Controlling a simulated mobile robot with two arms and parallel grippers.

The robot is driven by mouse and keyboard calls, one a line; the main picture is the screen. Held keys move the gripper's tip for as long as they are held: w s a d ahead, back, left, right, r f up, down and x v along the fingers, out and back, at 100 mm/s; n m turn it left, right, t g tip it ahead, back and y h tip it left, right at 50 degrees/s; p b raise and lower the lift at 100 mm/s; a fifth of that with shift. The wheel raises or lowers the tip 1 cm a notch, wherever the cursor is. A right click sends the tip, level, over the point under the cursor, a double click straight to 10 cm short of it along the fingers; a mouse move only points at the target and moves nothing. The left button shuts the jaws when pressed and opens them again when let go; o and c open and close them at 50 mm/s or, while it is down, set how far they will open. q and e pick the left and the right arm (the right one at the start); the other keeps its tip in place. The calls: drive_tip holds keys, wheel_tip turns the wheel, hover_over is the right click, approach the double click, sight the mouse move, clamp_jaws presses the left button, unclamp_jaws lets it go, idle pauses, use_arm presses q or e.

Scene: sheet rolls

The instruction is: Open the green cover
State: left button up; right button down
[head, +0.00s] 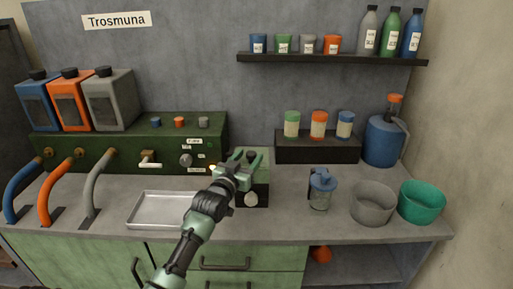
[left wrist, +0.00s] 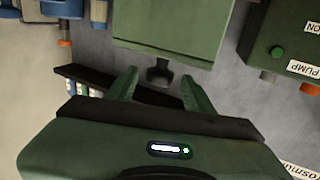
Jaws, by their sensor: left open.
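The green cover is the pale green top of a small dark box on the counter, partly hidden behind my left gripper in the head view. In the left wrist view the green cover (left wrist: 170,30) fills the top middle, with a black knob (left wrist: 159,74) at its near edge. My left gripper (head: 243,158) is open, just over the box. In the left wrist view my left gripper (left wrist: 160,82) has one green finger on each side of the knob, with gaps showing. The box front (head: 262,192) has a round light dial (head: 251,200). My right gripper is not in view.
A dark green panel (head: 110,152) with knobs stands left of the box. A metal tray (head: 162,209) lies front left. A black riser (head: 318,148) holds jars behind.

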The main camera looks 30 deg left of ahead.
sight(253, 152)
use_arm(q)
drive_tip(key=shift+w+a+r, duration=0.1)
drive_tip(key=shift+w, duration=0.55)
drive_tip(key=shift+w+a+r, duration=0.1)
drive_tip(key=shift+w, duration=0.5)
drive_tip(key=shift+w+a+f, duration=0.1)
drive_tip(key=shift+w, duration=0.45)
drive_tip(key=shift+w+a+f, duration=0.1)
drive_tip(key=shift+w, duration=0.7)
drive_tip(key=c, duration=1)
clamp_jaws()
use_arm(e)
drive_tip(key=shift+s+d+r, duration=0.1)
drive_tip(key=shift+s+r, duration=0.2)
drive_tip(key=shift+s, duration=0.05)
